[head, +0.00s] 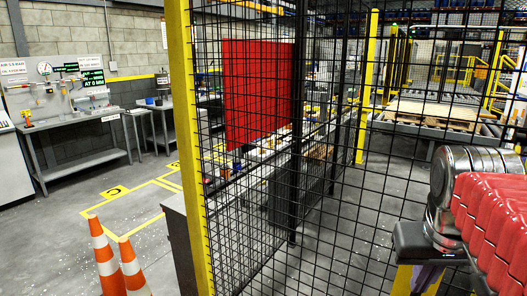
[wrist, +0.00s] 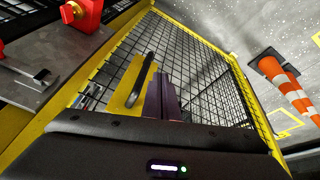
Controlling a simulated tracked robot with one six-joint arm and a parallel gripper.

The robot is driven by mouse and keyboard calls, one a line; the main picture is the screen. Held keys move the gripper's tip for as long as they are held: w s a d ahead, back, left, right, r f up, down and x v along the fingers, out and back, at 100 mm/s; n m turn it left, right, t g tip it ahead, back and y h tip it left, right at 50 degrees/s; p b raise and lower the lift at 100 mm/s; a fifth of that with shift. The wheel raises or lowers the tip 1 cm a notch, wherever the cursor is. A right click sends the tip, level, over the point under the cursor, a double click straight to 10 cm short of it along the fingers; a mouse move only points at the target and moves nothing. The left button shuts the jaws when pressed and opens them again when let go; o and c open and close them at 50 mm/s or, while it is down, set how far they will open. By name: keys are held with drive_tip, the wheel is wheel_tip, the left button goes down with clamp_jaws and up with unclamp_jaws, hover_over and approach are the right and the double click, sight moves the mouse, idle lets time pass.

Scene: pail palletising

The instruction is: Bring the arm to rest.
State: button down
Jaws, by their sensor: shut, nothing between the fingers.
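My gripper (wrist: 153,88) shows in the wrist view beyond its dark housing. In the head view my gripper (head: 419,280) hangs at the lower right, under the dark wrist housing and the red-covered arm. Its fingertips are cut off or hard to make out there. The fence lies beyond it in both views.
A black mesh fence (head: 262,225) with yellow posts (head: 190,150) stands close in front. Two orange-white cones (head: 106,258) stand at the lower left, beyond it. A grey workbench (head: 80,120) is at the left. In the wrist view, a red knob (wrist: 72,12) sits at the upper left.

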drive_tip(key=s+a+f+n+t+y, duration=0.2)
drive_tip(key=s+a+f+n, duration=0.1)
drive_tip(key=a+f, duration=0.7)
drive_tip(key=a, duration=0.4)
drive_tip(key=shift+a, duration=0.2)
drive_tip(key=shift+f, duration=0.1)
